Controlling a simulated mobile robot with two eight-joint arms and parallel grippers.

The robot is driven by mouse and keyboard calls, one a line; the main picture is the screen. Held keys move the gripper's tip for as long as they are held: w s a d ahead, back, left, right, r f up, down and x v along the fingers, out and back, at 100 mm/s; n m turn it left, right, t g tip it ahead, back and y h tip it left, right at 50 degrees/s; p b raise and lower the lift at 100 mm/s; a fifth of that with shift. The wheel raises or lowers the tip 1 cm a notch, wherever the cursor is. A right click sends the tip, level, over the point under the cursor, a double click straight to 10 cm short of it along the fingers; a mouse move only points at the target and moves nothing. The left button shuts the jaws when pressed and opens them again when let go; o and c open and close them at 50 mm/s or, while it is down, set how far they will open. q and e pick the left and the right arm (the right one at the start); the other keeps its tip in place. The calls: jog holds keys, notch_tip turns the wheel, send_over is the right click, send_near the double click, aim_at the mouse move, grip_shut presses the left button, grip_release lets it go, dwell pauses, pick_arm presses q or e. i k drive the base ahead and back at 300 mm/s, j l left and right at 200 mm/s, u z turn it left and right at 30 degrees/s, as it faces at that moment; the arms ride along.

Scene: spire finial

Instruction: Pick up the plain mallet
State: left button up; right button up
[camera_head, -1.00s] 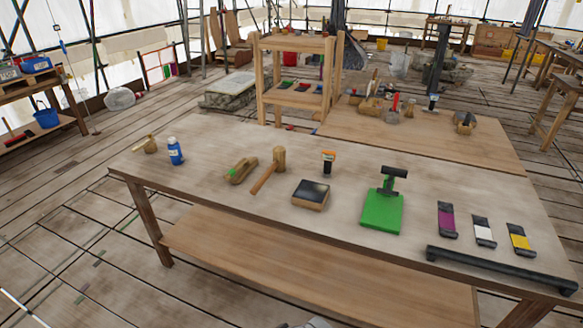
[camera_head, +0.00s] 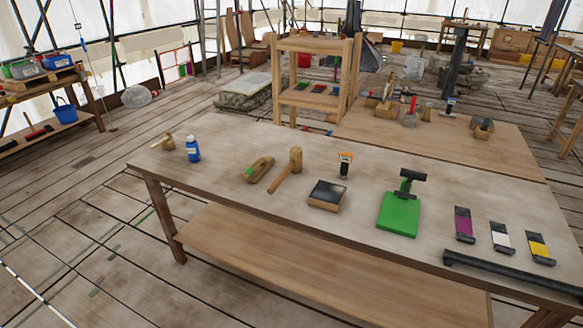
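A plain wooden mallet (camera_head: 287,172) lies on the grey-topped workbench (camera_head: 225,165) in the head view, left of the middle. Its pale, thick head (camera_head: 296,158) is toward the back, and its brown handle points to the front left. Nothing touches it from above. Another small wooden tool that looks like a mallet (camera_head: 168,142) lies near the bench's far left end. Neither of my grippers shows in the view.
A wooden block plane-like tool (camera_head: 258,169) lies close left of the mallet, and a dark-topped block (camera_head: 327,195) close right. A blue bottle (camera_head: 193,149), a green stand (camera_head: 399,213) and a black bar (camera_head: 510,272) are also on the bench. A wooden rack (camera_head: 318,45) stands behind.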

aim_at(296, 154)
jog(key=i+u, duration=0.1)
jog(key=i, duration=0.6)
jog(key=i+u, duration=0.1)
jog(key=i, duration=0.6)
jog(key=i+l+u, duration=0.1)
jog(key=i, duration=0.6)
